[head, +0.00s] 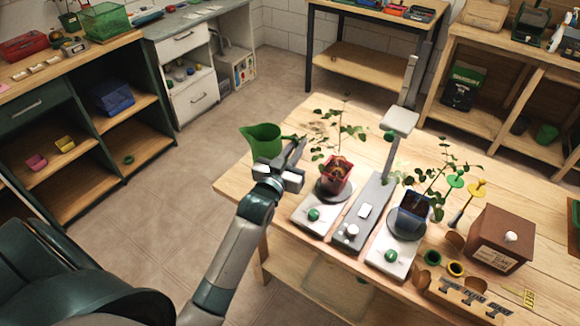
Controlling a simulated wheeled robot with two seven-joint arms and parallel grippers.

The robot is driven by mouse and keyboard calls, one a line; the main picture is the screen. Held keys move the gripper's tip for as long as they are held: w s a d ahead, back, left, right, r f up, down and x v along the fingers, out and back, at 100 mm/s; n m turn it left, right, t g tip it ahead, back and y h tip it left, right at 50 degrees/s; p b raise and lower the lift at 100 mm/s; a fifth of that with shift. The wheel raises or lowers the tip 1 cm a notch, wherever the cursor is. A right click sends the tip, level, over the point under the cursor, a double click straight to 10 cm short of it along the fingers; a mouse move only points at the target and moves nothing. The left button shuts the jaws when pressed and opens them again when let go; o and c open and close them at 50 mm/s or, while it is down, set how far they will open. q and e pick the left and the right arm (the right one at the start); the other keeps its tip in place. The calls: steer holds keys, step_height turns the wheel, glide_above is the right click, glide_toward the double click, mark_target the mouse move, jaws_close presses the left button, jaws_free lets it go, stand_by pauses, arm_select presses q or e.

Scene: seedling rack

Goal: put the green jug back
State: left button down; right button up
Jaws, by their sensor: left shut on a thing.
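The green jug (262,139) is at the left end of the wooden table, its spout toward the left and its handle toward the right. My left gripper (289,158) is shut on the jug at its handle side. The jug looks roughly upright, and I cannot tell whether its base touches anything. My gripper hides part of its lower side. My right gripper is not in view.
A red pot with a seedling (336,172) stands close right of my gripper. A blue pot with a seedling (411,213), a grey stand with a post (362,212) and a brown box (500,240) fill the table. Shelves (112,149) stand at left; floor between is clear.

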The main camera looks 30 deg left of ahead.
arm_select(q)
steer(key=shift+f, duration=1.5)
steer(key=shift+f+p, duration=0.45)
steer(key=shift+f, duration=1.75)
steer(key=c, duration=1.8)
jaws_free()
